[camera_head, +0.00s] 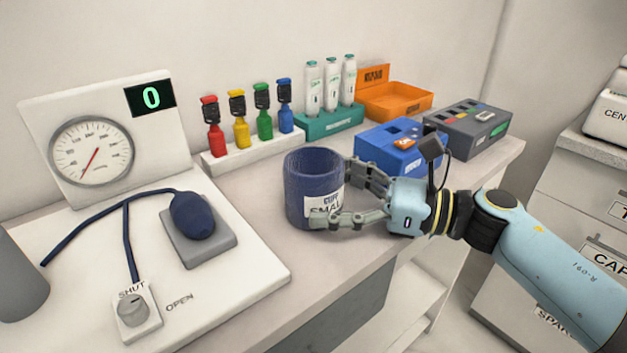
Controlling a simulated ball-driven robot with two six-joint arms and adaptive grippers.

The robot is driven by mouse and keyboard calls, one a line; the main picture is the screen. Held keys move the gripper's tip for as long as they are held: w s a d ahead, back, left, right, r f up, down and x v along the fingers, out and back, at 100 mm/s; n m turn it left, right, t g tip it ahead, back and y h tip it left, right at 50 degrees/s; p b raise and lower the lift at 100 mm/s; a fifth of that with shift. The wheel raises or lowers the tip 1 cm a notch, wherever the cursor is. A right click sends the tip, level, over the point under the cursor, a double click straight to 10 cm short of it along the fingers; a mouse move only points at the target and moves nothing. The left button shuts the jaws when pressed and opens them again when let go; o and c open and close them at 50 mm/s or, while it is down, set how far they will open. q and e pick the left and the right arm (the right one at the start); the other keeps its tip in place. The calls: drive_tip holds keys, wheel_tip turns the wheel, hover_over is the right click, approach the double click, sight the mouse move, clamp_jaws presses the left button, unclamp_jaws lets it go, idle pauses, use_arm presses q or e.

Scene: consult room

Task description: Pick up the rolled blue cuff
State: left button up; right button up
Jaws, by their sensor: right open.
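The rolled blue cuff (302,190) stands upright on the counter near the middle of the view. It is a dark blue hollow roll with a white label reading "SMALL". My right gripper (338,192) comes in from the right. It is open, with one finger behind the cuff's right side and the other in front of it, near the label. The far fingertip is partly hidden by the cuff, and I cannot tell whether either finger touches it. My left gripper is not in view.
A gauge board with a blue bulb (193,214) and a valve knob (133,309) lies left. Colored bottles in a white rack (258,146), white bottles in a teal rack (330,122), an orange tray (411,103), a blue box (371,151) and a grey box (464,140) stand behind.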

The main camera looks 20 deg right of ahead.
sight(314, 187)
drive_tip(key=x, duration=0.3)
drive_tip(key=shift+s, duration=0.1)
drive_tip(key=c, duration=1.1)
drive_tip(key=shift+r, duration=0.15)
